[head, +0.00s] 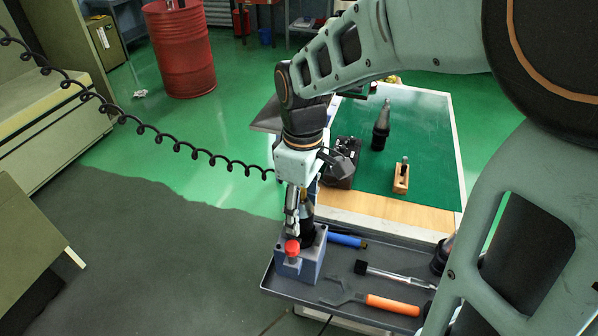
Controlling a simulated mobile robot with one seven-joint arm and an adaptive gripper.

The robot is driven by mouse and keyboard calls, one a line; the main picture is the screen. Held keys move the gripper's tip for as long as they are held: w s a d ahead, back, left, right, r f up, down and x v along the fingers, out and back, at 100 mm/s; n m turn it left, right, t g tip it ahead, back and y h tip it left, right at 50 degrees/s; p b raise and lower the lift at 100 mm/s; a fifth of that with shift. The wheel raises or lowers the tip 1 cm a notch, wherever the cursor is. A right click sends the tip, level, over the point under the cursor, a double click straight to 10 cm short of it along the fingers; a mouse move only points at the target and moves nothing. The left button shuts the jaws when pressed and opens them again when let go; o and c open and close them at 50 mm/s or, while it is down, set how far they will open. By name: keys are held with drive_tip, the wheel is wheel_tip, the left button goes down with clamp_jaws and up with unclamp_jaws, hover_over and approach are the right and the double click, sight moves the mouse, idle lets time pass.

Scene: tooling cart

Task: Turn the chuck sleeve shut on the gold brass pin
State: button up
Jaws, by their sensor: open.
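A blue-grey fixture block (291,269) with a red knob (292,248) stands at the left end of the cart's dark tray. A dark, rounded tool holder (307,232) stands upright in it, and I take its upper part to be the chuck sleeve. My gripper (299,208) points down at the top of this holder, its fingers open and close around or beside the upper part. I cannot tell whether they touch it. The gold brass pin is not clearly visible; the fingers and wrist cover that spot.
Behind, a green mat (425,130) carries a tall tapered holder (381,128), a wooden block (401,180) and a dark object (341,165).

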drive_tip(key=shift+c, duration=0.3)
drive_tip(key=c, duration=1.1)
drive_tip(key=m+b, duration=0.1)
drive_tip(key=m, duration=0.3)
drive_tip(key=shift+m, duration=0.3)
drive_tip(key=shift+m+b, duration=0.4)
drive_tip(key=shift+m, duration=1.8)
drive_tip(key=o, duration=1.2)
drive_tip(key=shift+c, duration=0.2)
